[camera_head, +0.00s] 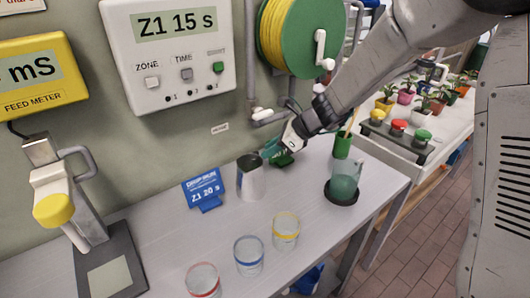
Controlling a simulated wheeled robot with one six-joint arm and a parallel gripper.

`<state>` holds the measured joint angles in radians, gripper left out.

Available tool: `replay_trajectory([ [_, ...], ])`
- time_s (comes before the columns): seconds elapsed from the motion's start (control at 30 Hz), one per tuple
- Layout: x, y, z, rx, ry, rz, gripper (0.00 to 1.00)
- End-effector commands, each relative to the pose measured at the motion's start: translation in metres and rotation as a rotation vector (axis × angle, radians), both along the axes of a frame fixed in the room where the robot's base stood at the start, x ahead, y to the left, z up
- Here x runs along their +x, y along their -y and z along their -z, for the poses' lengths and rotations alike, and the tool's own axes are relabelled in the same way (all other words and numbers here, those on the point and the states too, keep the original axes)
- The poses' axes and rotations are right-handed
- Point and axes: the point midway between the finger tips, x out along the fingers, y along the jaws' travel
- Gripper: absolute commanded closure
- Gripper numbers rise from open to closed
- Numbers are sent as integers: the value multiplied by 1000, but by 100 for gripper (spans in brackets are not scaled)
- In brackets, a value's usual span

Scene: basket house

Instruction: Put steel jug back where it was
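The steel jug (251,182) stands upright on the grey table, behind the coloured-rim glasses and just right of a blue card. My gripper (272,152) is at the jug's upper right, close to its rim, with green parts at its end. From this view I cannot tell whether its fingers touch the jug or are closed on it. The jug's right side and any handle are partly hidden by the gripper. A small label (220,128) reading "HOME" is on the wall behind the jug.
Glasses with red (203,281), blue (248,257) and yellow (286,231) rims stand in front. The blue card (204,190) is left. Bare table lies between jug and pitcher.

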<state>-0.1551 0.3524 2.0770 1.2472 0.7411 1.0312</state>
Motion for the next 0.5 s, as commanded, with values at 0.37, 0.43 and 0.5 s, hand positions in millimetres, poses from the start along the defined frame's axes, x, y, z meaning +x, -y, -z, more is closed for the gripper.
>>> replay_trajectory([
  [0.37, -16, 53, -54, 0, 3, 4, 75],
  [0.43, -18, 58, -60, 0, 1, 2, 75],
  [0.5, -19, 62, -64, 1, 0, 3, 75],
])
